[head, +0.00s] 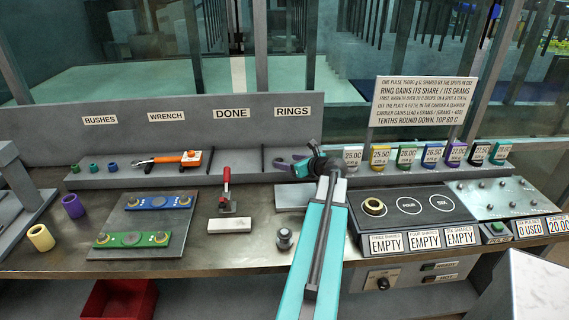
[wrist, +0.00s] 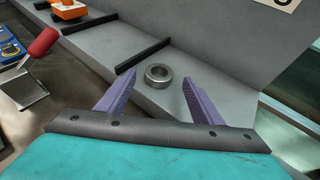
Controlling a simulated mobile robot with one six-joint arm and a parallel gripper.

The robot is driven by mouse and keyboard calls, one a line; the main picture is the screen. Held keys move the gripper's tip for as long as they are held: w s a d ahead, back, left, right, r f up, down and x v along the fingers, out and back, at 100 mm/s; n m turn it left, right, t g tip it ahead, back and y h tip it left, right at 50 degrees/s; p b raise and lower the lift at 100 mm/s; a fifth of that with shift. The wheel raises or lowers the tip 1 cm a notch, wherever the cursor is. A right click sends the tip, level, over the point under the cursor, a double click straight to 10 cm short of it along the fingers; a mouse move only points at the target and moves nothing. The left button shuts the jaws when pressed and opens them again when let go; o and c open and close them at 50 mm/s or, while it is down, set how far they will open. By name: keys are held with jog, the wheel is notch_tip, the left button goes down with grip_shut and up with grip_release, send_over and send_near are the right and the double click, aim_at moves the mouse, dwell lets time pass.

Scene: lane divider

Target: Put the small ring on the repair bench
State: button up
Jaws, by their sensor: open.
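A small steel ring (wrist: 159,76) lies flat on the grey shelf in the wrist view, near the upright back panel. My gripper (wrist: 160,83) is open, with its two purple fingers on either side of the ring and the ring at about fingertip level; no contact shows. The ring cannot be made out there. The bench top (head: 262,247) spreads in front of the shelf; no label names it the repair bench.
A brass ring (head: 374,207) sits on the black heater plate (head: 420,203). Dark dividers (wrist: 143,55) split the shelf.

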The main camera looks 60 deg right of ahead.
jog(key=b+v, duration=0.1)
jog(key=v, duration=0.6)
jog(key=shift+s, duration=0.2)
jog(key=shift+a+r, duration=0.1)
dwell(0.4)
